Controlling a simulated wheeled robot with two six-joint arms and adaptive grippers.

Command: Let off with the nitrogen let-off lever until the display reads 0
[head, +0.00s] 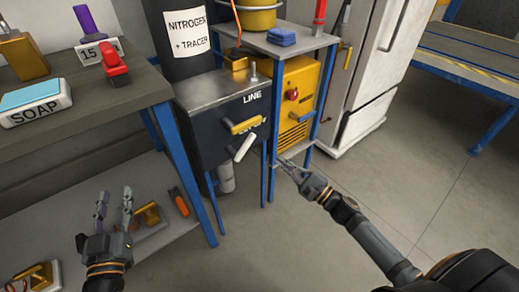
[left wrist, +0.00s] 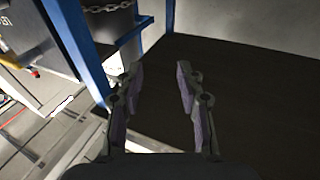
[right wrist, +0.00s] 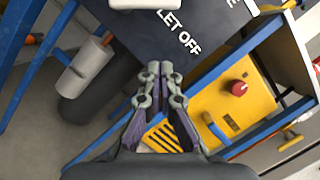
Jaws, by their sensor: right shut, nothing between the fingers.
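The dark panel box (head: 212,105) carries a yellow lever (head: 245,126) marked LINE and, below it, a white lever (head: 244,147). The right wrist view shows the LET OFF lettering (right wrist: 178,30) with part of the white lever (right wrist: 140,4) at the top edge. My right gripper (head: 284,162) is shut and empty, low and to the right of the white lever and apart from it; its closed fingertips (right wrist: 159,68) show below the lettering. My left gripper (head: 115,203) is open and empty, left of the box near the bench. I see no display reading.
A dark cylinder (head: 185,40) labelled NITROGEN + TRACER stands behind the box. A yellow machine (head: 295,105) with a red button sits right of it in a blue-legged stand (head: 330,75). A grey bench (head: 90,100) with a soap box is at left.

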